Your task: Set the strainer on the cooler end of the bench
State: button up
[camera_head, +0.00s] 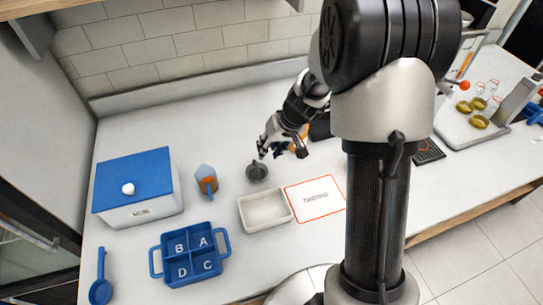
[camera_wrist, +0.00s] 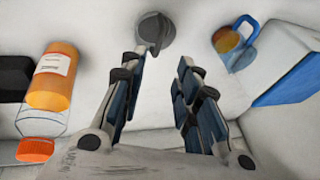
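A small dark grey round piece with a stub handle, apparently the strainer (camera_head: 257,174), lies on the bench behind the white tray. It shows at the top of the wrist view (camera_wrist: 158,35). The cooler (camera_head: 143,213), a white box with a blue lid and ICE on its front, stands on the left end of the bench; part of it shows at the right of the wrist view (camera_wrist: 290,75). My gripper (camera_head: 280,151) is just right of the grey piece. In the wrist view my gripper (camera_wrist: 160,60) is open and empty, its fingertips just short of the grey piece.
A jug (camera_head: 206,181) stands between cooler and strainer. A white tray (camera_head: 246,221), a TASTING mat (camera_head: 316,199) and a blue compartment caddy (camera_head: 190,270) lie in front. A blue ladle (camera_head: 101,287) lies front left. An orange bottle (camera_wrist: 53,78) is beside my gripper.

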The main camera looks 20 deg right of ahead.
jog(key=s+a+r, duration=0.3)
jog(key=s+r, duration=0.2)
jog(key=r, duration=0.4)
jog(key=s+r+h, duration=0.1)
jog(key=s+r, duration=0.2)
jog(key=s, duration=0.4)
jog(key=s+r+h, duration=0.1)
jog(key=s+r, duration=0.3)
jog(key=s, duration=0.4)
jog(key=s+r+t+h, duration=0.1)
jog(key=s+r, duration=0.3)
jog(key=s, duration=0.4)
jog(key=shift+a+n, duration=0.15)
jog(key=shift+n, duration=0.15)
jog(key=shift+w+r, duration=0.1)
